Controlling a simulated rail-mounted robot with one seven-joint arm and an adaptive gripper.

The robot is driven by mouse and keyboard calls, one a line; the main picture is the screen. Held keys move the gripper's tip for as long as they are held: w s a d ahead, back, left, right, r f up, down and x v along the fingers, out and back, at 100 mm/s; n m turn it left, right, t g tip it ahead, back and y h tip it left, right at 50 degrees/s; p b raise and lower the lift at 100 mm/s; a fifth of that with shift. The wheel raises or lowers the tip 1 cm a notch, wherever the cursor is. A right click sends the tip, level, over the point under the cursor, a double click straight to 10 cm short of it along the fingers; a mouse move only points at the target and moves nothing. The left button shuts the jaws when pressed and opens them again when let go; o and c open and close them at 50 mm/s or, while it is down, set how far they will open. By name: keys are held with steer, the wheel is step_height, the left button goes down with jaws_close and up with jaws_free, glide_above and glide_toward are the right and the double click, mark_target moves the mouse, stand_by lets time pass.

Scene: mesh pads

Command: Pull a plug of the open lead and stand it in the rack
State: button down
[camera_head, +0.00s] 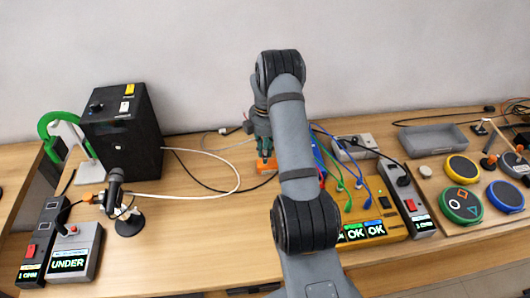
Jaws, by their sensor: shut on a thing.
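My gripper (264,150) is behind my arm, left of the yellow box, and points down over a small orange block (267,168) that may be the rack. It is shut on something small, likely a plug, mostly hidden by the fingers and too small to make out. I cannot tell whether this thing touches the block. The yellow box (395,228) has green leads (337,172) and blue leads (367,200), and displays reading OK. My arm hides the box's left part. I cannot tell which lead is open.
A grey unit (76,252) shows UNDER. White cables (225,170) loop across the table. A grey tray (433,139) and round coloured pads (461,204) are at the right. The front centre-left table is clear.

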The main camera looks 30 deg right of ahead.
steer(key=shift+f+b, duration=0.8)
steer(key=shift+f, duration=0.3)
steer(key=c, duration=1.7)
jaws_free()
steer(key=shift+o, duration=0.4)
steer(key=shift+r, duration=0.1)
step_height(320, 180, up, 12)
